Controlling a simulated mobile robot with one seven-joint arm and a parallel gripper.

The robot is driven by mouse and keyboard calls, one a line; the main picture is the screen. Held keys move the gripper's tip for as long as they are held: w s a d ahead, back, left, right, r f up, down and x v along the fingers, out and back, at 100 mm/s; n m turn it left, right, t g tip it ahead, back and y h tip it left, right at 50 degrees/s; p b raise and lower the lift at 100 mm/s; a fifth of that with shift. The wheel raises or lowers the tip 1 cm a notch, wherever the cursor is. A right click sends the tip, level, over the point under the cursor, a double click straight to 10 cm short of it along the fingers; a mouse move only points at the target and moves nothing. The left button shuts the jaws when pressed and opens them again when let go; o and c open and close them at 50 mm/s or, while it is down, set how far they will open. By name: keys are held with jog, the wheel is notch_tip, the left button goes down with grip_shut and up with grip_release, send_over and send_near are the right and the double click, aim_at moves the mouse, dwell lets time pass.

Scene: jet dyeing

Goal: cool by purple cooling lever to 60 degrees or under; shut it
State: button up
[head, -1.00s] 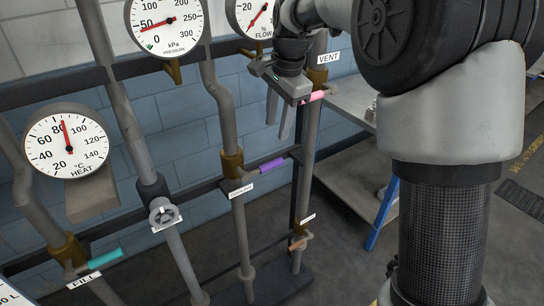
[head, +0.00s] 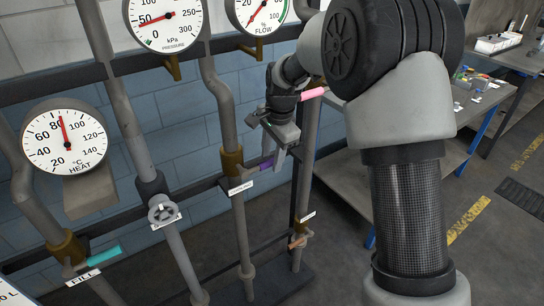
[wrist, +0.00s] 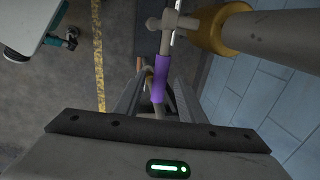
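The purple cooling lever (head: 267,166) sticks out to the right from its valve on a vertical pipe, above a small white label (head: 240,188). My gripper (head: 273,158) is open, its fingers pointing down around the lever's outer end and partly hiding it. In the wrist view the purple lever (wrist: 162,79) runs between the two spread fingers (wrist: 155,95); I cannot tell whether they touch it. The round heat gauge (head: 64,142) has its red needle at about 80 °C.
A pink vent lever (head: 312,93) is just above my gripper, and an orange lever (head: 298,243) is low on the same pipe. A teal fill lever (head: 104,256) and a grey handwheel (head: 163,211) are to the left. A workbench (head: 400,140) stands at right.

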grip_shut()
jog(key=shift+r, duration=0.1)
